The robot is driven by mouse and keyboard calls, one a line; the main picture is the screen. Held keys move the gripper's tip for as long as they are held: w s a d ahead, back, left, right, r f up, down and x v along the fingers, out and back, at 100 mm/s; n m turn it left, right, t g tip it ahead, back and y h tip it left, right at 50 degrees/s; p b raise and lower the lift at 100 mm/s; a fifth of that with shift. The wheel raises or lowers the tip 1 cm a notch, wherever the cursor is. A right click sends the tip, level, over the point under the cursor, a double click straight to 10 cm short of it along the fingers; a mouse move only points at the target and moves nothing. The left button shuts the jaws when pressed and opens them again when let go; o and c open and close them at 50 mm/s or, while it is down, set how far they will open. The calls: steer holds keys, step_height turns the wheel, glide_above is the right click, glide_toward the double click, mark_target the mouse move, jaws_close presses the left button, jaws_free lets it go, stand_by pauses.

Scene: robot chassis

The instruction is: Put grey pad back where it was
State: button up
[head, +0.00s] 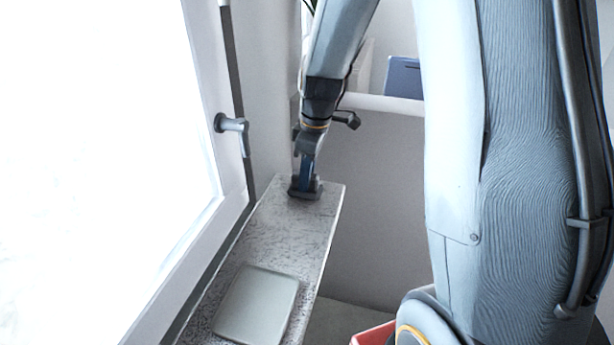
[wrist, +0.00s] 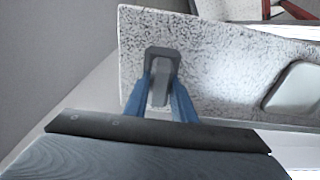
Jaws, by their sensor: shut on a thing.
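My gripper (head: 306,180) reaches down to the far end of the speckled sill. Its blue fingers, seen close in the wrist view (wrist: 162,95), are shut on the raised grip of a small dark grey pad (wrist: 163,54). In the head view the grey pad (head: 314,191) is at the sill's far end, partly hidden by the fingers. I cannot tell whether the pad rests on the sill or is just above it.
The narrow speckled sill (head: 300,225) runs beside a bright window with a handle (head: 232,124). A flat pale grey-green plate (head: 257,304) lies on its near part, with bare surface between. A red object (head: 373,335) shows low beside my arm.

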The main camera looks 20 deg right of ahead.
mark_target(312, 175)
steer(key=shift+f, duration=0.45)
steer(key=o, duration=1)
steer(key=shift+c, duration=0.2)
steer(key=r+b, duration=0.1)
steer(key=r, duration=0.2)
steer(key=r+b, duration=0.1)
steer(key=r, duration=0.3)
steer(key=d+r+b, duration=0.1)
steer(key=r, duration=0.2)
steer(key=shift+s+d+r, duration=0.1)
steer(key=shift+s+r, duration=0.15)
steer(key=shift+r, duration=0.1)
steer(key=s+f+m, duration=0.3)
steer(key=s, duration=0.2)
steer(key=s+a+f+m, duration=0.1)
steer(key=s+f+m, duration=0.2)
steer(key=s+m, duration=0.1)
steer(key=s+f+m+h, duration=0.1)
steer(key=s+f+m, duration=0.2)
steer(key=s, duration=0.3)
steer(key=shift+s+a+f+m+t, duration=0.2)
steer(key=shift+f+m+t, duration=0.15)
steer(key=shift+m, duration=0.25)
